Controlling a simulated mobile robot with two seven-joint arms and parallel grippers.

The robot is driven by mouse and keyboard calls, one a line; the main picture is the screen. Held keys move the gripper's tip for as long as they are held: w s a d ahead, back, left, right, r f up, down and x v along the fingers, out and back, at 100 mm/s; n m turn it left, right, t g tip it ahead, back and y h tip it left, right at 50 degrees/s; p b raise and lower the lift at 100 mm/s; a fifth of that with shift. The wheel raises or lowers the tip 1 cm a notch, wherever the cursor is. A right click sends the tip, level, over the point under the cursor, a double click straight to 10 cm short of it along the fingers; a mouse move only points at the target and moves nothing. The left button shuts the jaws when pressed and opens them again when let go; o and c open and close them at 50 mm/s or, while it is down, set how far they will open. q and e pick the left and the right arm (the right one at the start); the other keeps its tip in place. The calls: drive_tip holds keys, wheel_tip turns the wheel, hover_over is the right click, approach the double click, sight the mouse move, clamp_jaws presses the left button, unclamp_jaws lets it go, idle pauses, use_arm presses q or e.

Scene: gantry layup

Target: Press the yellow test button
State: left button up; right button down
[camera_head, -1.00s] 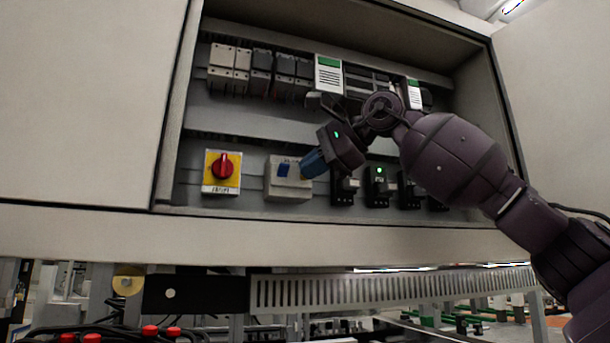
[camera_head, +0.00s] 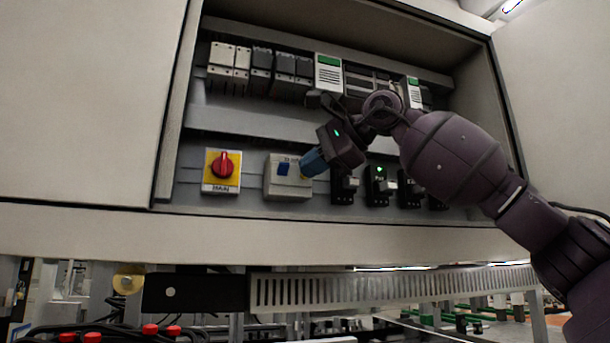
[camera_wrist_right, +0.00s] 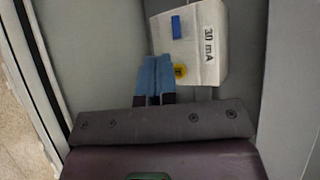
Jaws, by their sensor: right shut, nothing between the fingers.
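The yellow test button (camera_wrist_right: 181,71) is a small round button on the lower part of a white breaker module (camera_wrist_right: 204,45) marked 30 mA, in the right wrist view. The module (camera_head: 280,187) also shows in the head view, with a blue lever (camera_head: 284,169); there my gripper seems to hide the button. My right gripper (camera_head: 311,164) has blue fingers, shut and empty, at the module's right side. In the right wrist view its fingertips (camera_wrist_right: 155,62) lie just left of the button; I cannot tell whether they touch the module. My left gripper is not in view.
A red rotary switch (camera_head: 222,165) on a yellow plate sits left of the module. Black devices (camera_head: 379,187) with a green light stand to its right, close to my wrist. A row of grey and white modules (camera_head: 229,68) is above. The cabinet's lower edge (camera_head: 330,236) runs below.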

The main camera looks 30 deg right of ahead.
drive_tip(key=shift+w, duration=0.1)
idle(0.7)
drive_tip(key=shift+w+d+p, duration=0.1)
drive_tip(key=shift+w+p, duration=0.25)
drive_tip(key=shift+w+d+p, duration=0.1)
drive_tip(key=shift+w+p, duration=0.2)
drive_tip(key=shift+w, duration=0.05)
idle(0.8)
drive_tip(key=shift+s, duration=0.2)
drive_tip(key=shift+s+a+b, duration=0.2)
drive_tip(key=shift+s+b, duration=0.15)
drive_tip(key=shift+s, duration=0.25)
idle(0.3)
drive_tip(key=shift+s+a+b, duration=0.2)
drive_tip(key=shift+s+b, duration=0.1)
drive_tip(key=shift+s, duration=0.5)
drive_tip(key=shift+s+a+b, duration=0.2)
drive_tip(key=shift+s+b, duration=0.05)
drive_tip(key=shift+s, duration=0.55)
drive_tip(key=shift+s+a+b, duration=0.2)
drive_tip(key=shift+s+b, duration=0.1)
drive_tip(key=shift+s, duration=0.5)
